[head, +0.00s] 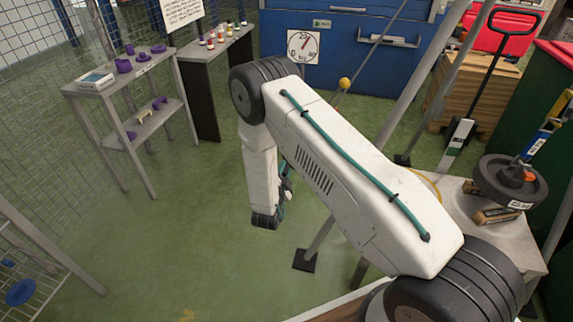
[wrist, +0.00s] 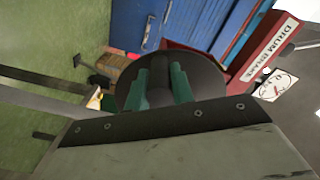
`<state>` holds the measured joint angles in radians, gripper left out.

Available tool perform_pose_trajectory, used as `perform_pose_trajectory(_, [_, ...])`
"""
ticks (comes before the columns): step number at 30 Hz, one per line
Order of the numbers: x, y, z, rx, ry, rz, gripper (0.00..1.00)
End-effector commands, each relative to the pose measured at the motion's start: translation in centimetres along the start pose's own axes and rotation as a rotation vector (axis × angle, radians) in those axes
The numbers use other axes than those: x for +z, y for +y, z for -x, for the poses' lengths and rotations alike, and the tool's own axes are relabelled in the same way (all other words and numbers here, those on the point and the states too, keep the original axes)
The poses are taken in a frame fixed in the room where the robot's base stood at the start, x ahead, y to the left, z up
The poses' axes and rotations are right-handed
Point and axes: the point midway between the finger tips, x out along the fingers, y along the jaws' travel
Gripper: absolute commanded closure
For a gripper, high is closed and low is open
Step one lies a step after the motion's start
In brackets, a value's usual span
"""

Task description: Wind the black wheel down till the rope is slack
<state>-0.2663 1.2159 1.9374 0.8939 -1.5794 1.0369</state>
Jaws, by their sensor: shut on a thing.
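In the wrist view, the black wheel (wrist: 126,92) is a dark round disc just beyond my gripper (wrist: 161,78). The green fingers are closed on a dark part in front of the disc, which looks like the wheel's handle. In the head view my white arm covers the wheel, and only a little of the green gripper parts shows beside the forearm. A dial (head: 303,46) with a red needle hangs on the blue cabinet; its white face also shows in the wrist view (wrist: 275,86). I cannot make out the rope or whether it is slack.
A red box marked drum brake (wrist: 262,48) is near the wheel. Slanting metal poles (head: 425,65) stand behind my arm. A table (head: 520,240) at right carries a dark disc with an orange hub (head: 511,182). Shelves (head: 120,92) stand at left; the green floor between is clear.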

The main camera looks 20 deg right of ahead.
Motion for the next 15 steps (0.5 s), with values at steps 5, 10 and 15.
perform_pose_trajectory(5, [-0.1,1.0,0.1,0.003,-0.001,0.085,1.00])
perform_pose_trajectory(10, [-0.1,1.5,0.0,0.004,-0.001,0.148,1.00])
perform_pose_trajectory(15, [-0.2,1.7,0.0,0.004,-0.001,0.167,1.00])
